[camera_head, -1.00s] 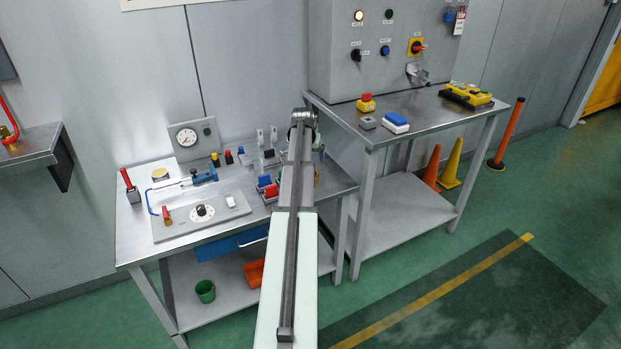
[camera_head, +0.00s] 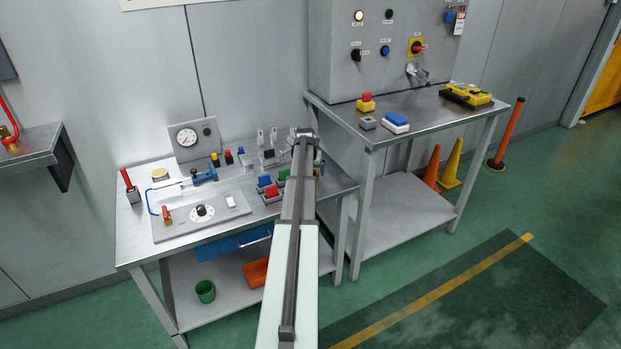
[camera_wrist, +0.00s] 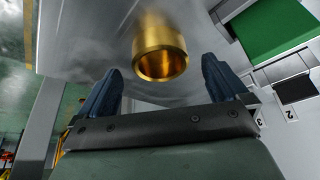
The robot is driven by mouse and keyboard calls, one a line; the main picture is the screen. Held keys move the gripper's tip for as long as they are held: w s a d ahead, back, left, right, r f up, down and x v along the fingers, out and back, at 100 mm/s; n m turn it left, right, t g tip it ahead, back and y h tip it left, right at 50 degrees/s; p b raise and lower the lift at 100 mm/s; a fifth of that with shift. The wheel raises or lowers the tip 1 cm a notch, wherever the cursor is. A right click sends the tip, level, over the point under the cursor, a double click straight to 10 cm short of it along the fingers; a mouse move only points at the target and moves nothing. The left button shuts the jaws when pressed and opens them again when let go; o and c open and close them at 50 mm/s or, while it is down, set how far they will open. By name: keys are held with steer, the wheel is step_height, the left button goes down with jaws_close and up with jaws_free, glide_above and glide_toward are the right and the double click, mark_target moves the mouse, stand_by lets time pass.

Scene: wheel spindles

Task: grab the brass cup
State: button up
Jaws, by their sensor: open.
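The brass cup (camera_wrist: 160,52) stands on the steel bench top in the wrist view, its open rim facing the camera. My gripper (camera_wrist: 158,82) is open, with one dark blue finger to the left of the cup and one to the right. The cup's near rim lies between the fingertips, and a gap shows on both sides. I cannot tell the exact height of the fingers against the cup. In the head view my arm hides most of the gripper, and a small bit of brass (camera_head: 317,172) shows beside it.
The bench's right edge and the taller table (camera_head: 375,140) are close on the right.

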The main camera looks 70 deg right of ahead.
steer(key=shift+x, duration=1.4)
steer(key=c, duration=1.3)
steer(key=shift+r, duration=0.1)
